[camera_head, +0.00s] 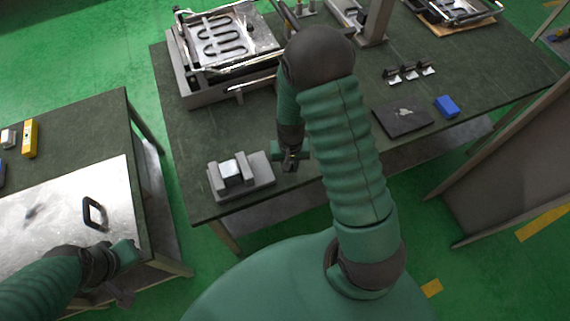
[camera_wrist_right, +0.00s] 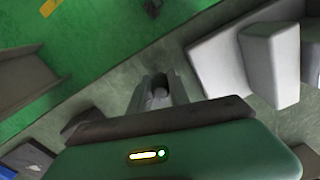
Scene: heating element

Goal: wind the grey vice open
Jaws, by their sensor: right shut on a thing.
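The grey vice (camera_head: 262,177) sits on the dark table near its front left corner, with a pale block (camera_head: 230,170) between its jaws. In the right wrist view, the vice (camera_wrist_right: 272,62) is at the upper right. My right gripper (camera_head: 290,163) is just right of the vice, pointing down. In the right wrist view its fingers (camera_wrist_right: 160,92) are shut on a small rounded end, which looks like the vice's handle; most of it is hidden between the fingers. My left gripper (camera_head: 122,275) is at the lower left by the metal-topped bench, its fingers unclear.
A metal tray with a heating coil (camera_head: 222,45) stands at the back left of the table. A dark plate (camera_head: 403,117), a blue block (camera_head: 447,106) and small clips (camera_head: 410,73) lie to the right. The left bench has a black handle (camera_head: 95,212) and a yellow item (camera_head: 30,138).

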